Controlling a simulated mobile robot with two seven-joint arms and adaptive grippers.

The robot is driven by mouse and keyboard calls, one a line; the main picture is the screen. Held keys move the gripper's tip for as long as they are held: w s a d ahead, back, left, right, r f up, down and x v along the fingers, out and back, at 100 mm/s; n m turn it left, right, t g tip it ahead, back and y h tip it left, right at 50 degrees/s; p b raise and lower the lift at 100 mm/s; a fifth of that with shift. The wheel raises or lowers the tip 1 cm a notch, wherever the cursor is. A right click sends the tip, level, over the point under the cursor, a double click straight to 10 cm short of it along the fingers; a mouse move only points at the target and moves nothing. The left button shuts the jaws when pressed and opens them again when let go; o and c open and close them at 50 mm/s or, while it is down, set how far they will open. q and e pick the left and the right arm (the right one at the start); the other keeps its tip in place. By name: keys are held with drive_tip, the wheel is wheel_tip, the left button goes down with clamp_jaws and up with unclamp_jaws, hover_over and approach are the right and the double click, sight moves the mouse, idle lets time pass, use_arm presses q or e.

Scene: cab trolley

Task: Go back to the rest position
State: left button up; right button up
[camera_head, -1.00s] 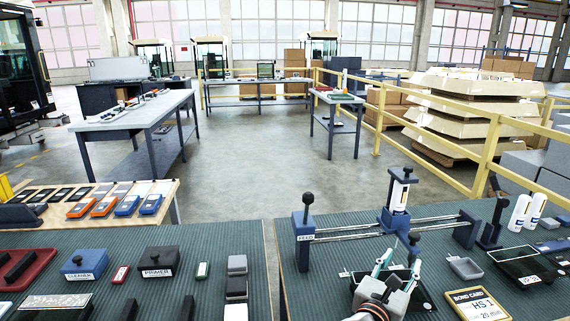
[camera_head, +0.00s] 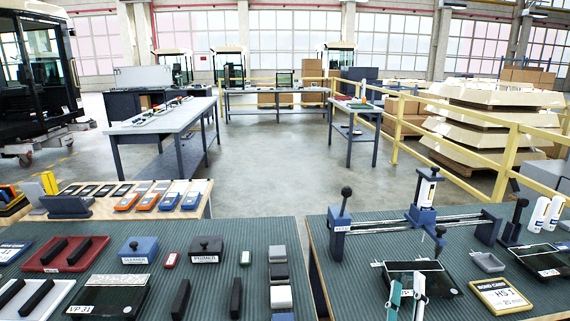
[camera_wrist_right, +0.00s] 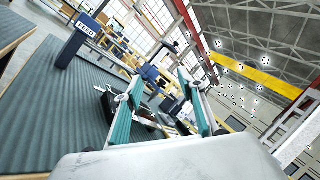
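My right gripper (camera_head: 406,290) shows at the bottom edge of the head view, its two teal-padded fingers pointing up and apart. It is open with nothing between the fingers. In the right wrist view its fingers (camera_wrist_right: 157,100) are spread, with the bench behind them. It is in front of a black tray (camera_head: 418,278) on the right bench (camera_head: 350,270), beneath the blue feed rig (camera_head: 423,215); I cannot tell its height above the bench. My left gripper is in neither view.
The left bench (camera_head: 240,290) holds a cleaner block (camera_head: 138,249), a primer block (camera_head: 207,249) and a red tray (camera_head: 66,254). A bond card (camera_head: 500,296) and white bottles (camera_head: 540,214) are on the right bench.

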drive_tip(key=s+a+f+n+g+y, duration=0.2)
drive_tip(key=s+a+f+n+y, duration=0.5)
drive_tip(key=n, duration=0.5)
drive_tip(key=s+a+f+n+g+y, duration=0.1)
drive_tip(key=s+a+f+n+y, duration=0.3)
drive_tip(key=f+n, duration=0.7)
drive_tip(key=s+d+f+n+g, duration=0.3)
drive_tip(key=s+f+n+g, duration=0.2)
drive_tip(key=s+f+n, duration=0.6)
drive_tip(key=shift+d+f+g, duration=0.3)
drive_tip(key=shift+f+g, duration=0.1)
drive_tip(key=shift+f, duration=0.55)
